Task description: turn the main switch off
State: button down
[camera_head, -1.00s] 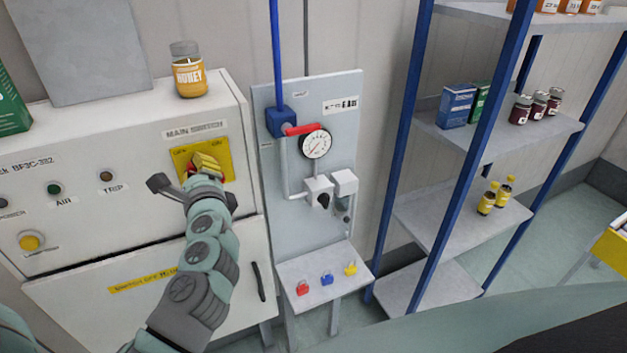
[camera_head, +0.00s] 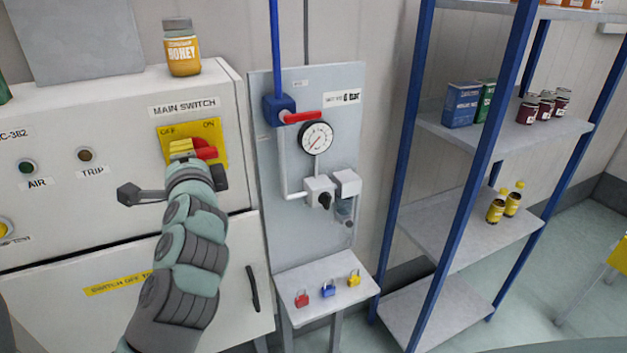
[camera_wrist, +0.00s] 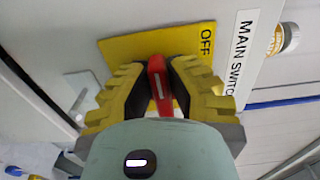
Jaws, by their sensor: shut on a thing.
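The main switch is a red handle (camera_head: 207,148) on a yellow plate (camera_head: 215,128) marked OFF at left and ON at right, under the label MAIN SWITCH (camera_head: 184,108). My gripper (camera_head: 184,149) has yellow fingers and is at the plate, covering part of the handle. In the wrist view the red handle (camera_wrist: 158,84) lies between the dark pads of my gripper (camera_wrist: 163,90), which is shut on it. The OFF word (camera_wrist: 206,42) shows beside the fingers there. The ON word is not seen in that view. The handle's exact angle is hard to tell.
A honey jar (camera_head: 183,50) stands on top of the cabinet (camera_head: 60,110). To the right are a gauge panel (camera_head: 262,180) with a red lever (camera_head: 304,117), a small shelf (camera_head: 325,275) with red, blue and yellow padlocks, and a blue-framed rack (camera_head: 465,205).

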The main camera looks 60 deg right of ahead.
aim_at(194, 141)
jog(key=shift+f, duration=0.1)
dwell(0.3)
jog(key=c, duration=0.9)
grip_release()
jog(key=shift+c, duration=0.2)
